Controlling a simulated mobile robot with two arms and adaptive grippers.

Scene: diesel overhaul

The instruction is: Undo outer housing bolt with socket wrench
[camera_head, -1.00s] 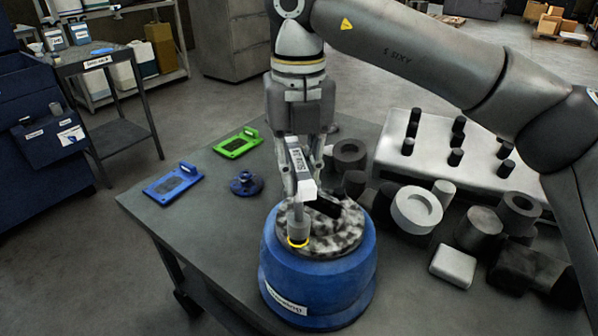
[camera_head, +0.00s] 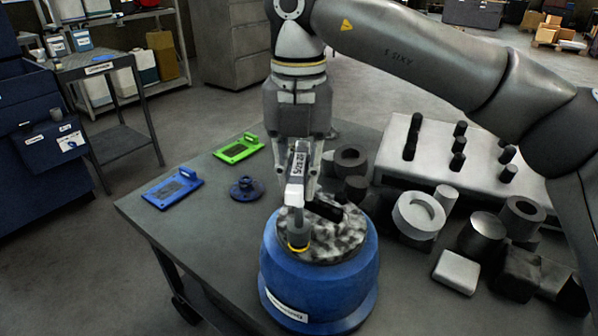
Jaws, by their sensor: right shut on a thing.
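My right gripper (camera_head: 303,180) points straight down over the blue housing and is shut on the socket wrench. The wrench (camera_head: 297,196) has a pale labelled body, a dark handle end to the right and a grey socket (camera_head: 298,234) pointing down. A yellow ring (camera_head: 297,249) shows at the socket's foot, at the left front of the housing's mottled top. The outer housing (camera_head: 318,277) is a blue round body standing on the table. The bolt under the socket is hidden. My left gripper is not in view.
The grey table (camera_head: 215,222) holds a blue plate (camera_head: 173,188), a green plate (camera_head: 239,148) and a dark blue flanged part (camera_head: 246,189) left of the housing. Several round parts and blocks crowd the right, including a white ring (camera_head: 419,214). A pale peg board (camera_head: 476,161) lies behind them.

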